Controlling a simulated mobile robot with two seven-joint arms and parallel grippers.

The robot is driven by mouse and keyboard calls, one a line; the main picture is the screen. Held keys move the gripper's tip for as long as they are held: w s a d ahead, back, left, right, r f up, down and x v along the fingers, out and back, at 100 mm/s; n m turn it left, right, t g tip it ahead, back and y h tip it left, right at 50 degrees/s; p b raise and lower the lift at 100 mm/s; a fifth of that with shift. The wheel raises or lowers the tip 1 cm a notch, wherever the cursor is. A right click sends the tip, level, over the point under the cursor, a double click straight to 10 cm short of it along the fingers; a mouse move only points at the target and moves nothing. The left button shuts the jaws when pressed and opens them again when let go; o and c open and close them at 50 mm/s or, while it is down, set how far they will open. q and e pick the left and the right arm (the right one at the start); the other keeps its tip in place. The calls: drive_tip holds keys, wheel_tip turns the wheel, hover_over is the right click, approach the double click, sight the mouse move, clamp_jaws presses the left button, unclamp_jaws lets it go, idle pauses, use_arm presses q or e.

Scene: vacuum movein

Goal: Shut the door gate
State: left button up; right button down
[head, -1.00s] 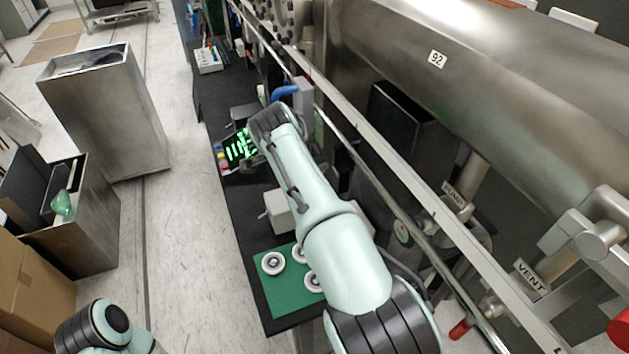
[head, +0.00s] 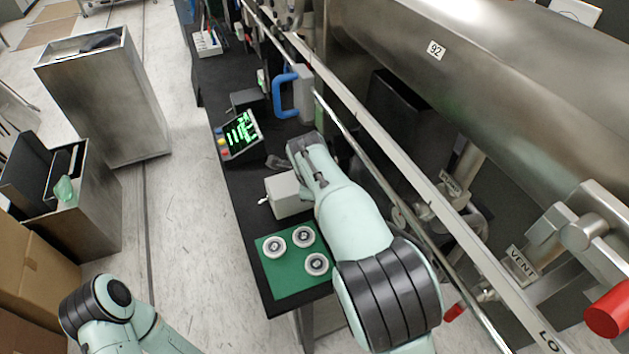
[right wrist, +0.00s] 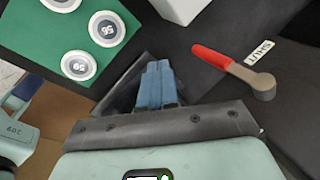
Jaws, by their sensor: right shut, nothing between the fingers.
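A blue handle (head: 281,97) is fixed to a grey block (head: 302,92) on the metal rail beside the long steel chamber. No part labelled as the door gate can be made out. My right gripper (head: 277,162) is over the black bench, apart from the handle and nearer to me. In the right wrist view its blue fingers (right wrist: 157,84) are together with nothing between them. A red-handled lever (right wrist: 222,62) lies ahead of it, apart from the fingers, beside a label reading SHUT (right wrist: 260,52). My left gripper is out of view; only its arm shows at lower left.
A green mat (head: 290,284) with three numbered round pieces lies on the bench's near end. A white box (head: 287,194) and a lit screen (head: 241,133) stand beyond it. Metal bins (head: 105,100) stand at left, with open floor between them and the bench.

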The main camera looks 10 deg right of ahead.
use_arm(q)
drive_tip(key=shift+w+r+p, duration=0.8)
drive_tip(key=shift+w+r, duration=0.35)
use_arm(e)
drive_tip(key=w, duration=0.1)
drive_tip(key=w+d, duration=0.1)
drive_tip(key=w+f, duration=0.1)
drive_tip(key=shift+w+d, duration=0.3)
drive_tip(key=shift+w, duration=0.1)
